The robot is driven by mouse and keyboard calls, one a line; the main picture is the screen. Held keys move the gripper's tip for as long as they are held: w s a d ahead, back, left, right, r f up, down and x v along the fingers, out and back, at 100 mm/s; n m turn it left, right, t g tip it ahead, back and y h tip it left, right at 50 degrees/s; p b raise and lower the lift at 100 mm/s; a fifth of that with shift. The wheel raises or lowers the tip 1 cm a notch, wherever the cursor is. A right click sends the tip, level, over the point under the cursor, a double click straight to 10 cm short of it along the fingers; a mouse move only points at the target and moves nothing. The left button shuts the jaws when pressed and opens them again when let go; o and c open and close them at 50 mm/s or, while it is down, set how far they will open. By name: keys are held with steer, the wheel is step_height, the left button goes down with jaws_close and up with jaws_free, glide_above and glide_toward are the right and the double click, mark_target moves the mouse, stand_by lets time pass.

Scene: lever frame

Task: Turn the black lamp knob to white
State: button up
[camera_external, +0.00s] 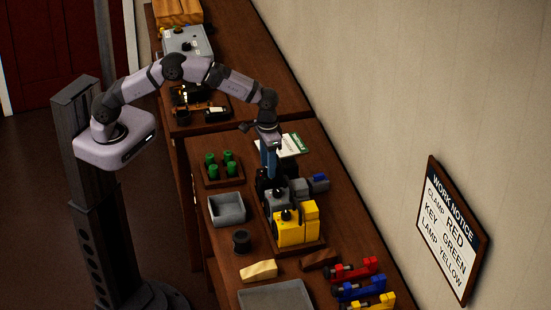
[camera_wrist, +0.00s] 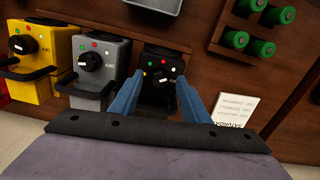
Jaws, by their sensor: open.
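The black lamp (camera_wrist: 165,60) stands at the right end of a row of three lamps in the wrist view. Its dark knob (camera_wrist: 160,79) sits low on the face, with small coloured dots around it, red and white among them. The way the knob points is too small to tell. My gripper (camera_wrist: 157,90) is open, with its blue fingers on either side of the knob, apart from each other. I cannot tell whether they touch it. In the external view my gripper (camera_external: 268,165) points down over the black lamp (camera_external: 262,186), which is partly hidden.
The grey lamp (camera_wrist: 102,58) and yellow lamp (camera_wrist: 38,60) stand close to the left in the wrist view. A white paper (camera_wrist: 236,110) lies to the right. Green cylinders in a tray (camera_external: 222,181) and a grey bin (camera_external: 227,208) are nearby. A wall notice (camera_external: 450,230) hangs at right.

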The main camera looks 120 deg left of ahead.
steer(key=m, duration=0.3)
step_height(320, 180, up, 7)
steer(key=b, duration=0.2)
steer(key=shift+r+b, duration=0.2)
steer(key=shift+b, duration=0.2)
steer(key=s+d+f+m+b, duration=0.25)
steer(key=s+d, duration=0.55)
steer(key=d, duration=0.5)
steer(key=s+d+f+m, duration=0.2)
steer(key=s+d, duration=0.2)
steer(key=s, duration=0.3)
steer(key=s+d+f+m, duration=0.2)
steer(key=s+d, duration=0.3)
steer(key=s, duration=0.3)
steer(key=shift+f+b, duration=0.4)
steer(key=shift+f, duration=0.45)
steer(key=shift+a, duration=0.1)
